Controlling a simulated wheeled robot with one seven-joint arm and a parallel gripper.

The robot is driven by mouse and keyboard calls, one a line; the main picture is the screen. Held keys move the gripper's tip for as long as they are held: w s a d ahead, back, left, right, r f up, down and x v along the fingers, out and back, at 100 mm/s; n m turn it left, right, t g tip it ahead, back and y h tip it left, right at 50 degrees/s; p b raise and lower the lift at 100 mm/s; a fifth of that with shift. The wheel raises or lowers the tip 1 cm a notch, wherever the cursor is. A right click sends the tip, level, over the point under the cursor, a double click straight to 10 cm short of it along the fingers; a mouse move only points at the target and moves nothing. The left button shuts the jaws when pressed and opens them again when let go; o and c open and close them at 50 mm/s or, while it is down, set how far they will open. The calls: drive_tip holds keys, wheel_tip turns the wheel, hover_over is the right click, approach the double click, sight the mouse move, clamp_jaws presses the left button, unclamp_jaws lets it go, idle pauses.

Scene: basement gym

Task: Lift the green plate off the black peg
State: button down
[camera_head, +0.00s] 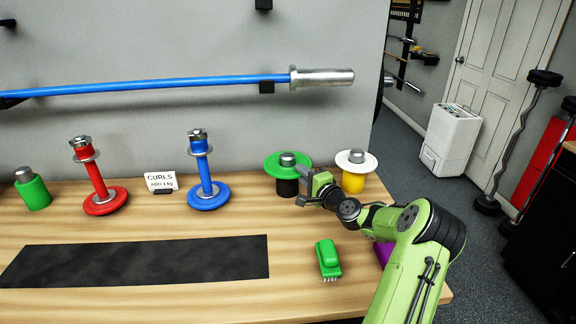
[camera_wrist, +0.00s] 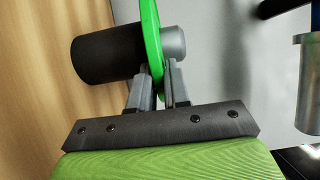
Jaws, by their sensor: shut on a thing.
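The green plate (camera_head: 273,164) lies flat around the top of the black peg (camera_head: 286,187), with a silver end showing above it. In the wrist view the plate (camera_wrist: 150,30) is seen edge-on, between the black body of the peg (camera_wrist: 103,53) and its silver end (camera_wrist: 173,54). My gripper (camera_head: 304,185) is at the plate's right side. In the wrist view my gripper (camera_wrist: 157,82) is shut on the plate's rim, one finger on each face. The plate's bore is hidden.
A white plate on a yellow peg (camera_head: 354,183) stands close to the right of my gripper. Red (camera_head: 104,201) and blue (camera_head: 208,196) stands, a sign (camera_head: 160,181) and a green brush (camera_head: 327,257) share the bench. A blue bar (camera_head: 150,87) hangs on the wall behind.

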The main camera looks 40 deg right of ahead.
wheel_tip(320, 180, up, 10)
drive_tip(key=p, duration=0.3)
drive_tip(key=shift+r, duration=0.15)
